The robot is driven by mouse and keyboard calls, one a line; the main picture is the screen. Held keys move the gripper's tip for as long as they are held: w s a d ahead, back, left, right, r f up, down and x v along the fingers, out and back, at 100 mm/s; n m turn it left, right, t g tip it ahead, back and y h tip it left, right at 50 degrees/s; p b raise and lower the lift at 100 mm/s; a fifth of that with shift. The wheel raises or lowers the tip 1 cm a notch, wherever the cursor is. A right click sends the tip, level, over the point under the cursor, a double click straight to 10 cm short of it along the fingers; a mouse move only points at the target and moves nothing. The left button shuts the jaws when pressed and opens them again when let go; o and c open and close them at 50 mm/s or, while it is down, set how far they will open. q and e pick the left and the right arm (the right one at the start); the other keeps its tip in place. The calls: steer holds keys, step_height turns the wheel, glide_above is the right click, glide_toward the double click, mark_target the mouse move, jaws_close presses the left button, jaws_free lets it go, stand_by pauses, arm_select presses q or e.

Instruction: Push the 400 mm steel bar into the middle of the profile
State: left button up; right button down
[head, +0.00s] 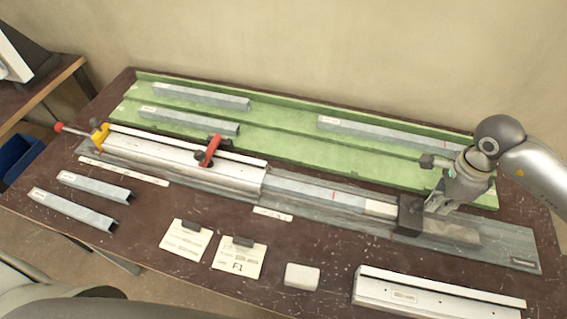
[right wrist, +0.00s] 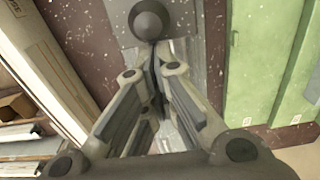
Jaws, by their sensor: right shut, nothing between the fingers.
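The grey steel bar (head: 310,190) lies in line with the silver profile (head: 180,158) on the clamp bench. Its left end meets the profile's right opening; how far it reaches inside is hidden. A red mark shows on the bar. A lighter piece runs from the bar's right to a dark block (head: 409,215). My right gripper (head: 434,208) is shut and empty, pointing down just right of the block; I cannot tell if they touch. In the right wrist view its fingers (right wrist: 152,78) are together, near a dark round knob (right wrist: 150,20). My left gripper is not in view.
A red-handled clamp (head: 210,150) stands over the profile, and a yellow stop (head: 99,137) is at its left end. Bars lie in the green tray (head: 280,135) behind and at front left (head: 75,207). Cards (head: 240,258), a pale block (head: 302,277) and another profile (head: 440,290) lie in front.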

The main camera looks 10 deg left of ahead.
steer(key=shift+a+p, duration=0.35)
steer(key=shift+a, duration=1.1)
steer(key=shift+w+a, duration=0.1)
steer(key=shift+a, duration=0.2)
steer(key=b, duration=0.3)
glide_above(370, 204)
steer(key=shift+w+a+b, duration=0.15)
steer(key=shift+a+b, duration=0.7)
steer(key=shift+a, duration=1.85)
steer(key=shift+w+a+b, duration=0.15)
steer(key=shift+a+b, duration=0.75)
steer(key=shift+a, duration=1.85)
steer(key=shift+w+a+b, duration=0.15)
steer(key=shift+a+b, duration=0.7)
steer(key=shift+a, duration=2.35)
steer(key=shift+d+b, duration=0.15)
steer(key=shift+b, duration=0.15)
steer(key=shift+d, duration=0.65)
step_height(370, 204, up, 7)
steer(key=p, duration=0.2)
